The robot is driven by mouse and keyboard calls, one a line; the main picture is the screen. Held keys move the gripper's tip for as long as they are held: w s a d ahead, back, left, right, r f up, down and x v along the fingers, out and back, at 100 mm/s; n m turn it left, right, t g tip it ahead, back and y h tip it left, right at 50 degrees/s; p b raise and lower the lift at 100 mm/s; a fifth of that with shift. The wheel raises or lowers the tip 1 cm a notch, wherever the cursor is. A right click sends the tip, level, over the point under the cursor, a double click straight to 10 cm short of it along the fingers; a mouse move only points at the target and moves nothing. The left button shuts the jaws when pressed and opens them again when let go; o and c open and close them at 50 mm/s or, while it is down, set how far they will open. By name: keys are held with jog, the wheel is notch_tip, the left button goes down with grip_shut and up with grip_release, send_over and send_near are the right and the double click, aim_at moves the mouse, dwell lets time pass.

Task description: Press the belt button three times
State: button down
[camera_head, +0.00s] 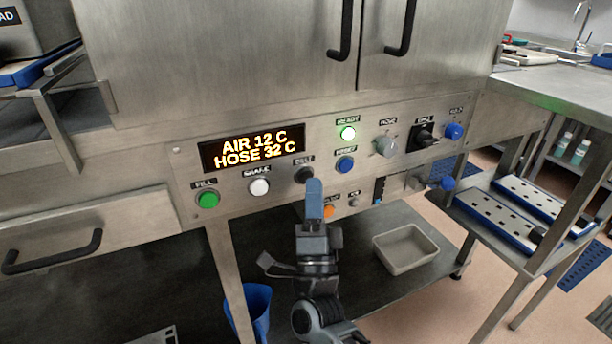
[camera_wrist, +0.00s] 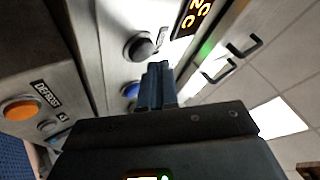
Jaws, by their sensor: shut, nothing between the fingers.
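The belt button (camera_head: 304,174) is a dark round button under its label on the steel control panel (camera_head: 240,205), right of the white button. In the wrist view the dark button (camera_wrist: 140,46) sits just beyond and slightly left of the fingertips. My gripper (camera_head: 314,184) is shut and empty, its blue-grey fingers pointing up at the panel. In the head view the fingertips overlap the button's lower right edge. In the wrist view the fingertips (camera_wrist: 157,66) appear apart from it in the picture; I cannot tell whether they touch.
The green button (camera_head: 208,200), white shake button (camera_head: 259,187), blue reset button (camera_head: 345,165) and orange button (camera_head: 328,211) surround it. A lit display (camera_head: 252,148) reads AIR 12 C, HOSE 32 C. The green ready lamp (camera_head: 348,133) is lit. A pale tray (camera_head: 405,249) lies on the lower shelf.

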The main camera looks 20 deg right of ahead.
jog(key=shift+s, duration=0.1)
jog(key=shift+s+p, duration=0.55)
jog(key=shift+s, duration=2.05)
jog(key=s+f+n+y+p, duration=0.25)
jog(key=s+n+y, duration=0.45)
jog(key=s, duration=0.4)
jog(key=s+r+n+g+y+p, duration=0.1)
jog(key=s+n+g, duration=0.3)
jog(key=s, duration=0.9)
jog(key=s+r+n+g+y+p, duration=0.2)
jog(key=s+n, duration=0.7)
jog(key=s, duration=0.5)
notch_tip(320, 180, up, 2)
jog(key=g+p, duration=0.1)
jog(key=g, duration=0.2)
jog(key=shift+d+r+p, duration=0.15)
jog(key=shift+r+p, duration=0.05)
jog(key=shift+p, duration=0.1)
jog(key=shift+f, duration=0.1)
